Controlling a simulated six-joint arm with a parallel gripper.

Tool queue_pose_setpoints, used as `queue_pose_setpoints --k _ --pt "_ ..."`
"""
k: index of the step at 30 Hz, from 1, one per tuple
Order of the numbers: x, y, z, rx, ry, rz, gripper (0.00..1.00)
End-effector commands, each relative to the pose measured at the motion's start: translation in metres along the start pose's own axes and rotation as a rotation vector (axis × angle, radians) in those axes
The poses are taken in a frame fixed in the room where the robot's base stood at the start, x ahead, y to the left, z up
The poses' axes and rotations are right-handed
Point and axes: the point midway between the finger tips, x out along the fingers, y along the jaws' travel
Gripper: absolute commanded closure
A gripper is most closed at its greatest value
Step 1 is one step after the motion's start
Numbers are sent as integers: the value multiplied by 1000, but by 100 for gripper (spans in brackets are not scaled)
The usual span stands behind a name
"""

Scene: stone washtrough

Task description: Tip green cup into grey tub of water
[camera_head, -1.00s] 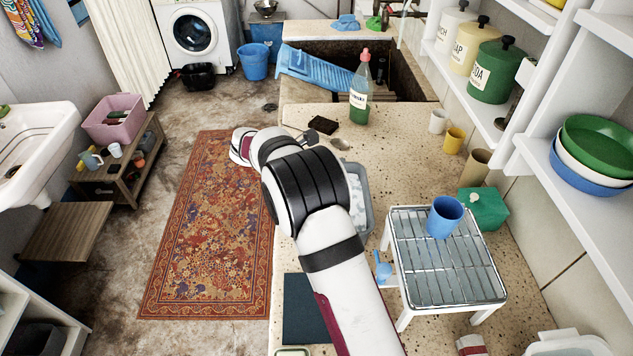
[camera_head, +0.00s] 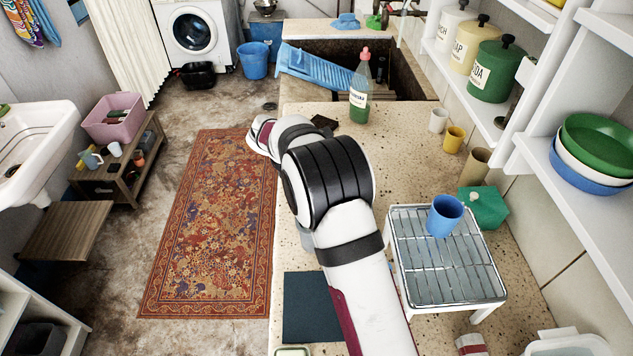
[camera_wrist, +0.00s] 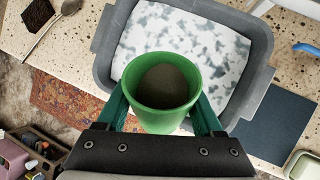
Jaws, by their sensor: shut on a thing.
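In the wrist view my gripper (camera_wrist: 161,110) is shut on the green cup (camera_wrist: 160,112), with one finger on each side of it. The cup's mouth faces the camera, and its inside looks dark grey-brown. Whether that is contents or shaded wall I cannot tell. The grey tub (camera_wrist: 258,62) lies behind and beyond the cup, with a mottled white and grey-green surface inside. The cup overlaps the tub's near side in this view; its height above the tub is unclear. In the head view my arm hides the gripper, the cup and nearly all of the tub.
A wire-topped white rack (camera_head: 448,270) with a blue cup (camera_head: 444,216) stands right of my arm. A dark mat (camera_head: 308,308) lies at the counter's front left. A green bottle (camera_head: 360,90) stands near the sunken basin. A dark brush (camera_wrist: 40,25) lies left of the tub.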

Motion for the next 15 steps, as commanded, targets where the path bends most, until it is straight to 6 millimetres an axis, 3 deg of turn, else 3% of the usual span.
queue_pose_setpoints --k 15 --pt "4 -1 0 43 176 7 95"
